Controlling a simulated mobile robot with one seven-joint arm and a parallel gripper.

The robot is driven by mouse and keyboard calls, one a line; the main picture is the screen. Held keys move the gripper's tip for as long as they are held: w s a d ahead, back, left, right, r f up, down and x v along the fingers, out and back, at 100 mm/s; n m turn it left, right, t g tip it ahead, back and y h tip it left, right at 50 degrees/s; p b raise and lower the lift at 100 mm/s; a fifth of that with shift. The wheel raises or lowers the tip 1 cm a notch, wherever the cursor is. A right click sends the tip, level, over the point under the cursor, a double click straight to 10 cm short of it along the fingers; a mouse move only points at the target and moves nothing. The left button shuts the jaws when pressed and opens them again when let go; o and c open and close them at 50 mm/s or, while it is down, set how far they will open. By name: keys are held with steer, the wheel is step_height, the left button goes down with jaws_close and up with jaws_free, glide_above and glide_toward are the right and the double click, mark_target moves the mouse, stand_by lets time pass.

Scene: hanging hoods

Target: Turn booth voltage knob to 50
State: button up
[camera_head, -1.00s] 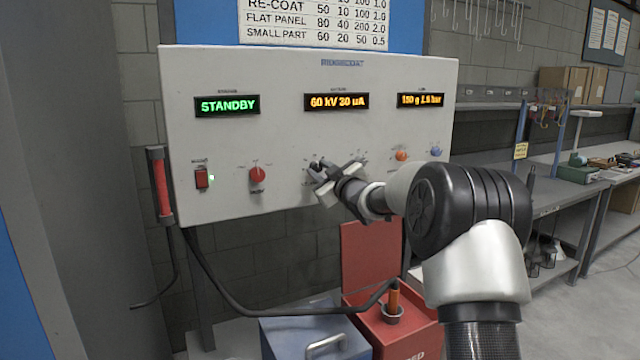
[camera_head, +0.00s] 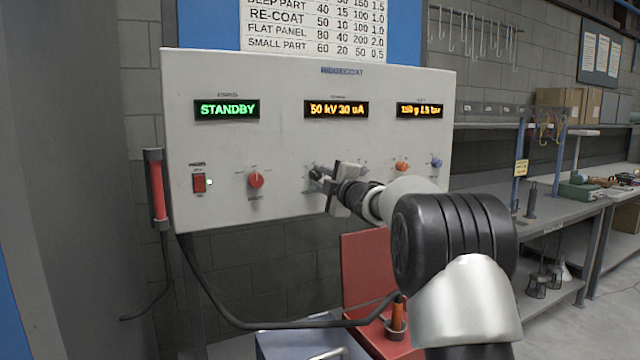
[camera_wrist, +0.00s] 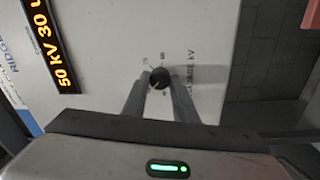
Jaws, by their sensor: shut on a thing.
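The booth control panel (camera_head: 225,135) is a light grey box on a stand. Its middle display (camera_head: 336,109) reads 50 kV 30 uA in orange; the wrist view shows the same 50 kV reading (camera_wrist: 50,38). The voltage knob (camera_wrist: 159,77) is small, round and black, with a scale around it marked kV. My gripper (camera_wrist: 158,88) is shut on this knob, one finger on each side. In the head view my gripper (camera_head: 325,180) is at the panel below the middle display, and the knob is mostly hidden there.
The left display (camera_head: 227,109) reads STANDBY in green. A red switch (camera_head: 199,183) and red selector knob (camera_head: 256,179) sit left of my gripper; orange (camera_head: 402,166) and blue (camera_head: 437,163) knobs sit right. A red bin (camera_head: 362,262) stands below.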

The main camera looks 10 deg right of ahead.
steer(key=shift+n, duration=0.7)
steer(key=o, duration=1)
steer(key=shift+o, duration=0.2)
steer(key=b+v, duration=0.1)
steer(key=v, duration=1.6)
steer(key=shift+s, duration=0.2)
steer(key=shift+d, duration=0.15)
